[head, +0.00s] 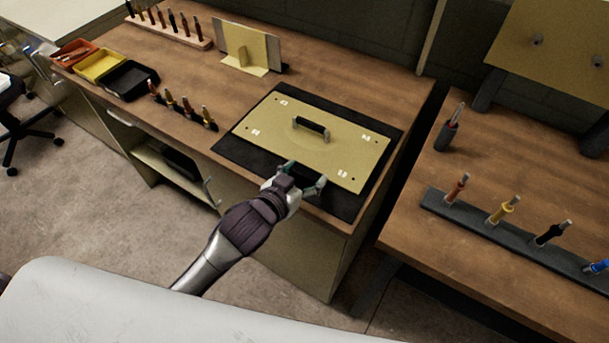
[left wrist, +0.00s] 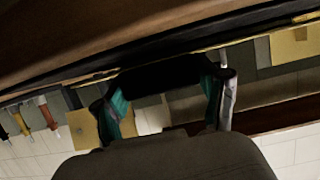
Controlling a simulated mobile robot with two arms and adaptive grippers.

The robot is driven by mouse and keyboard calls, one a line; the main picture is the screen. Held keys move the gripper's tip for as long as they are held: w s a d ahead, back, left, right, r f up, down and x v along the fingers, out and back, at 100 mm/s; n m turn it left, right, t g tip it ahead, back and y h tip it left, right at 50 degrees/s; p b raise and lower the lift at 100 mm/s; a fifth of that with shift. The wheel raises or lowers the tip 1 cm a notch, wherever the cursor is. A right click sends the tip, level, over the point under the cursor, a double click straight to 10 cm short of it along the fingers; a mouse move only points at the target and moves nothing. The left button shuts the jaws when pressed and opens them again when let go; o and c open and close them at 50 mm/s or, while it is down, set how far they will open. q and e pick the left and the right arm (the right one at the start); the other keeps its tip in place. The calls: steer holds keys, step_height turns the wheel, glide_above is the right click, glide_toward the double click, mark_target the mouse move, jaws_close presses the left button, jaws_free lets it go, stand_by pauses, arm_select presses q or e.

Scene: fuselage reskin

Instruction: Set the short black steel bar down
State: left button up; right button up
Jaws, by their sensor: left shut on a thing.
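My left gripper (head: 304,182) is at the front edge of the yellow-green panel (head: 270,134). In the left wrist view its two teal-lined fingers (left wrist: 164,100) stand on either side of a dark block, which looks like the short black steel bar (left wrist: 160,74). The gripper is shut on it. In the head view I cannot make out the bar apart from the gripper and the black mat. Whether the bar touches the panel or mat is not clear. My right gripper is not in view.
The panel, with a black-gripped handle (head: 311,126), lies on a black mat (head: 237,150) on the wooden bench. Bins (head: 128,80), a row of fasteners (head: 185,105) and an upright plate stand (head: 248,52) are at left and back. A second bench (head: 505,165) stands at right across a gap.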

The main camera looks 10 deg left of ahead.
arm_select(q)
steer(key=shift+f, duration=0.4)
steer(key=shift+f, duration=0.1)
steer(key=o, duration=1.6)
steer(key=shift+f, duration=0.1)
steer(key=shift+c, duration=0.2)
